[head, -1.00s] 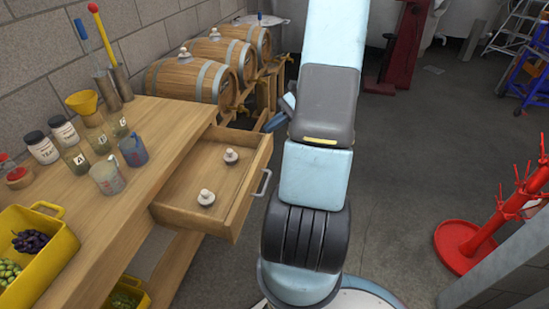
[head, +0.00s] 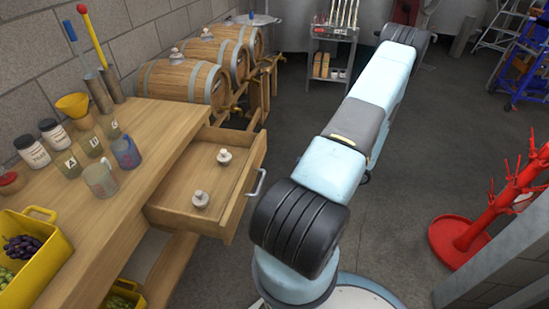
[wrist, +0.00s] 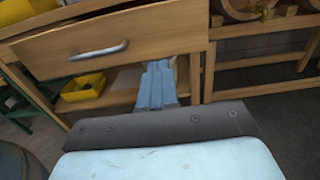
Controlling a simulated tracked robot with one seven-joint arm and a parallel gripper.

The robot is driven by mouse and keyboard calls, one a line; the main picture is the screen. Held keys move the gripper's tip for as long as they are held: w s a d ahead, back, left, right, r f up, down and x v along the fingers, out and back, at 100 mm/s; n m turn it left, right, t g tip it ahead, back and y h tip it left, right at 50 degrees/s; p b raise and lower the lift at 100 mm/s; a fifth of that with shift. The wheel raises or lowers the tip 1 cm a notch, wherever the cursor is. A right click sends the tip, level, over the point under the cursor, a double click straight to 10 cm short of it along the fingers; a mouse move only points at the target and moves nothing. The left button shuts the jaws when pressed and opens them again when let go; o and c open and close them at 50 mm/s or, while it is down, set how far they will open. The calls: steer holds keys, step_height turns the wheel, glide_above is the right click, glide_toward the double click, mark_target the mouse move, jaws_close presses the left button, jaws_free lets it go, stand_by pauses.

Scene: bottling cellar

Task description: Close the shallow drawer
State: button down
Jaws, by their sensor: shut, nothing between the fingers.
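The shallow wooden drawer (head: 178,209) stands pulled out from the workbench (head: 150,132), with two white-topped stoppers (head: 224,156) (head: 200,199) lying in it. Its metal handle (head: 257,184) is on the outer front face. In the wrist view the drawer front (wrist: 165,30) and handle (wrist: 98,50) show at the upper left. My gripper (wrist: 158,68) is shut and empty, pointing towards the bench below and right of the handle in that picture. Whether it touches anything is not clear. In the head view my gripper is not visible; my arm reaches away to the upper right.
Jars, a yellow funnel (head: 71,104), jugs (head: 100,179) and a yellow grape crate (head: 33,242) stand on the bench. Barrels (head: 183,82) lie behind it. A red rack (head: 486,214) stands at right. Open floor (head: 400,190) lies between.

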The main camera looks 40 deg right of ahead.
mark_target(261, 155)
steer(key=x, duration=1.4)
steer(key=shift+w, duration=0.1)
